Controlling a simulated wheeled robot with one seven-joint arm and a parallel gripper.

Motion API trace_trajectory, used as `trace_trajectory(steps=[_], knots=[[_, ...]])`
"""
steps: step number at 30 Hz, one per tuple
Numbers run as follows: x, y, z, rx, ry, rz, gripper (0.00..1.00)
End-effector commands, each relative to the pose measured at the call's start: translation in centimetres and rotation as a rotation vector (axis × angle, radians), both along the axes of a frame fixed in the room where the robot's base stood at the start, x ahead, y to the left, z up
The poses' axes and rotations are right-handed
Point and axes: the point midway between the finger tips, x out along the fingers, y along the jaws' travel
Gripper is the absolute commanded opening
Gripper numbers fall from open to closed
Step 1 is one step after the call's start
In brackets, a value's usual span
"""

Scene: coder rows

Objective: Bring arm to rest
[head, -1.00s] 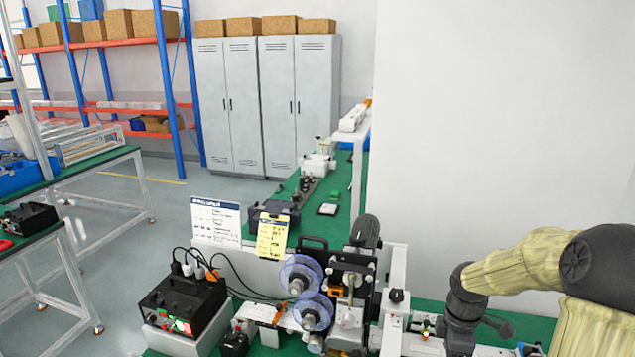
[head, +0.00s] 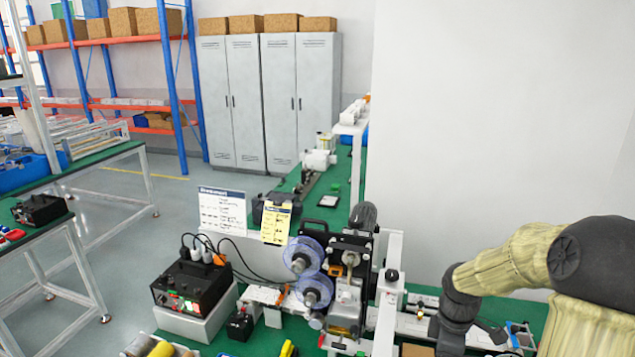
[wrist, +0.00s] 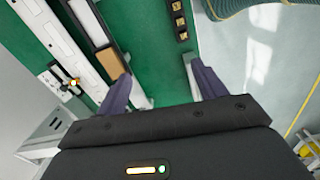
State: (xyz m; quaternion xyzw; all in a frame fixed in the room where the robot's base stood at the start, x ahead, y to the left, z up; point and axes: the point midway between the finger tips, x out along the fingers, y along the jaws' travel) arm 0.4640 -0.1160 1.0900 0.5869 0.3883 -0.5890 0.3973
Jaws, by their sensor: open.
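My gripper (wrist: 163,90) shows in the wrist view with its two dark fingers spread apart and nothing between them. It is above the edge of a green-topped bench (wrist: 155,30), with floor to the right. In the head view my arm comes in from the right, over the bench's right part, and its lower end is cut off by the bottom edge, so the fingers are hidden there.
A coder machine (head: 345,275) with clear blue-rimmed reels stands on the bench left of my arm. A black control box (head: 190,285) is further left. A white wall (head: 500,120) rises behind my arm. Open floor (head: 130,260) lies left.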

Motion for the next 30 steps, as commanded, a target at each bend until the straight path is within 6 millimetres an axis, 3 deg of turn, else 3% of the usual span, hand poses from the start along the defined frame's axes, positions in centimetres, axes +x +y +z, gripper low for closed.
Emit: trace_trajectory(steps=[11, 21, 25, 30], knots=[[-2.8, 4.4, 1.1, -0.017, -0.046, -0.296, 0.7], [-8.9, 10.2, 3.1, 0.064, -0.171, -0.892, 0.7], [-10.8, 11.4, 3.5, 0.123, -0.2, -1.086, 0.7], [-11.6, 11.7, 3.5, 0.151, -0.207, -1.175, 0.7]])
